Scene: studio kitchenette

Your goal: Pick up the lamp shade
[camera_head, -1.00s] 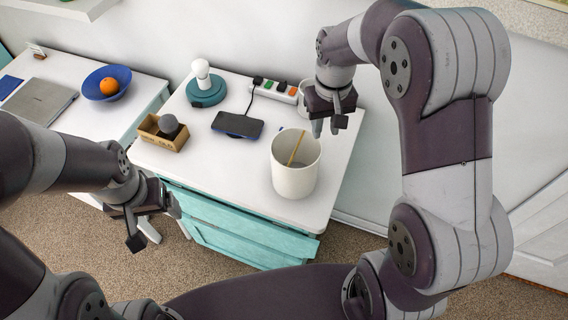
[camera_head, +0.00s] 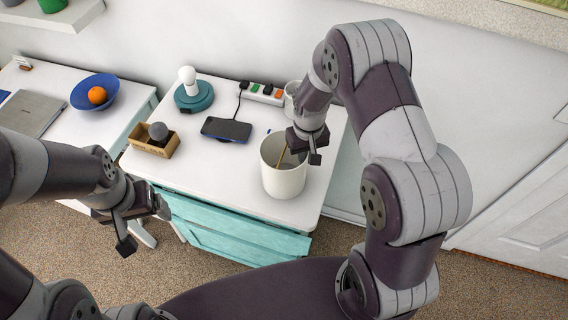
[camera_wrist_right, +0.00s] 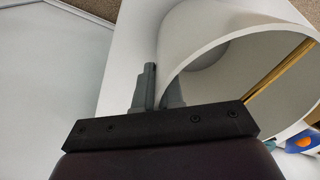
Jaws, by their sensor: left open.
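The lamp shade (camera_head: 283,182) is a white open cylinder standing upright on the white tabletop, near its front right edge. A thin brown stick shows inside it. In the right wrist view its curved wall (camera_wrist_right: 195,40) rises beside the fingers. My right gripper (camera_head: 305,153) is at the shade's far right rim. In the right wrist view its two grey fingers (camera_wrist_right: 160,92) are close together, with the shade's wall between them. My left gripper (camera_head: 145,225) is open and empty in front of the cabinet, away from the shade. The teal lamp base with a white bulb (camera_head: 192,92) stands at the back left.
A phone (camera_head: 227,130), a cardboard box with a grey ball (camera_head: 153,142) and a power strip (camera_head: 262,92) lie on the tabletop. A white mug (camera_head: 291,90) stands behind my right gripper. A drawer front (camera_head: 235,236) projects below the table edge.

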